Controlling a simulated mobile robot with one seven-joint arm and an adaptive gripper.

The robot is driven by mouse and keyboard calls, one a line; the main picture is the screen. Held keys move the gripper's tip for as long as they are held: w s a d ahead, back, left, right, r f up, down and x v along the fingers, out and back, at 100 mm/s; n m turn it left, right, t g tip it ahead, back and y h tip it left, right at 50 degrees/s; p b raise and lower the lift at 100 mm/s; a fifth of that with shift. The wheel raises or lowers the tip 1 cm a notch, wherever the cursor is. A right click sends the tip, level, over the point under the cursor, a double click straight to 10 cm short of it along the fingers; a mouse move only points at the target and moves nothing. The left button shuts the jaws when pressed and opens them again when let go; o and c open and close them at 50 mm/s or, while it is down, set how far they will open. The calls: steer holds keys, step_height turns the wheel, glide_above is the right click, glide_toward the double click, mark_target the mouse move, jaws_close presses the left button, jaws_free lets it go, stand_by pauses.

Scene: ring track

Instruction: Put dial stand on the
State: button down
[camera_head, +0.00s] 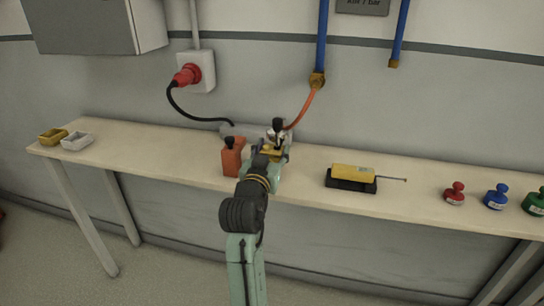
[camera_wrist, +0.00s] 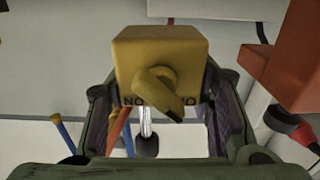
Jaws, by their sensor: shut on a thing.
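My gripper (camera_head: 267,157) is over the bench and shut on a yellow block with a pointed yellow knob (camera_wrist: 160,50), probably the dial stand. In the wrist view, the block sits between the two fingers of my gripper (camera_wrist: 160,118), and dark letters show partly beside the knob. In the head view, only a little of this yellow block (camera_head: 270,154) shows past my arm. I cannot tell whether it touches the bench or the grey device behind it.
An orange-red block (camera_head: 232,158) with a black top stands close left of my gripper. A grey device (camera_head: 240,131) with a black-knobbed post is behind. A yellow tool on a black cradle (camera_head: 351,183) and red, blue and green knobbed weights (camera_head: 455,195) stand right. Small trays (camera_head: 77,141) stand far left.

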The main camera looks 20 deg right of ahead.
steer(key=shift+w+f+p, duration=0.1)
steer(key=shift+f+p, duration=0.2)
steer(key=shift+f, duration=1.2)
steer(key=shift+f, duration=0.1)
steer(key=c, duration=1.2)
jaws_free()
steer(key=shift+f, duration=0.3)
steer(key=o, duration=0.4)
steer(key=shift+o, duration=0.2)
steer(key=shift+r, duration=0.1)
steer(key=shift+r, duration=0.15)
steer(key=b+v, duration=0.2)
steer(key=v, duration=1)
